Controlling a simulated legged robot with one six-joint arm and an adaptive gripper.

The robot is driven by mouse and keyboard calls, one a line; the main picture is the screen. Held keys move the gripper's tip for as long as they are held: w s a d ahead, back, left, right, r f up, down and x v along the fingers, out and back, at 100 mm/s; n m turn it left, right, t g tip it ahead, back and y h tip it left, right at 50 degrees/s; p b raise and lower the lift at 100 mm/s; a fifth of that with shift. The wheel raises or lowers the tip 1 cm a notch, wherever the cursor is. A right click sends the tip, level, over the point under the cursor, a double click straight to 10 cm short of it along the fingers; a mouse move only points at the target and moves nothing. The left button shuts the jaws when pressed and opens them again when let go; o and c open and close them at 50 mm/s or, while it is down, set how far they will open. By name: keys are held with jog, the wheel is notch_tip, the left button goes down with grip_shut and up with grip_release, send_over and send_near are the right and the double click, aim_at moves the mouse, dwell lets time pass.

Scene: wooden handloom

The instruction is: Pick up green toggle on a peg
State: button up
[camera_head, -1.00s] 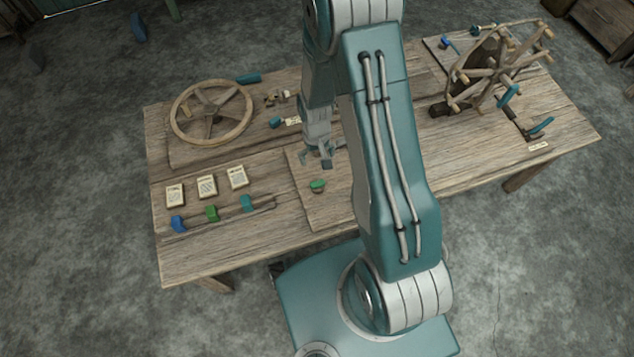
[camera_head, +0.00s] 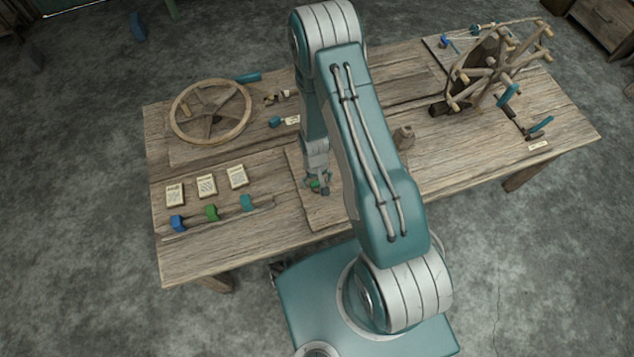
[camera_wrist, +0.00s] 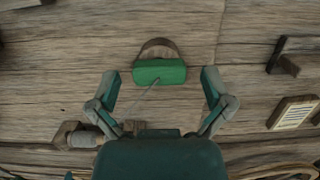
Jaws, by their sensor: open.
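The green toggle (camera_wrist: 160,72) is a small rounded block in the wrist view, with a brown round-topped peg (camera_wrist: 158,47) showing just behind it. In the head view the green toggle (camera_head: 315,184) is partly hidden by my gripper (camera_head: 319,187). My gripper (camera_wrist: 160,76) is open, with one finger on each side of the toggle in the wrist view and a gap to both. I cannot tell how far above the toggle the fingertips are. Another green piece (camera_head: 212,212) sits in a row at the left of the table.
The wooden table (camera_head: 240,240) also holds a blue piece (camera_head: 178,223), a teal piece (camera_head: 247,203), three cards (camera_head: 206,186), a wooden wheel (camera_head: 211,112) and a spoked frame (camera_head: 497,68). A small brown pot-like object (camera_head: 404,137) stands right of my arm. The table's front is fairly clear.

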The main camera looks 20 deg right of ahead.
jog(key=shift+f, duration=0.3)
jog(key=c, duration=0.8)
jog(key=shift+o, duration=0.2)
jog(key=shift+r, duration=0.1)
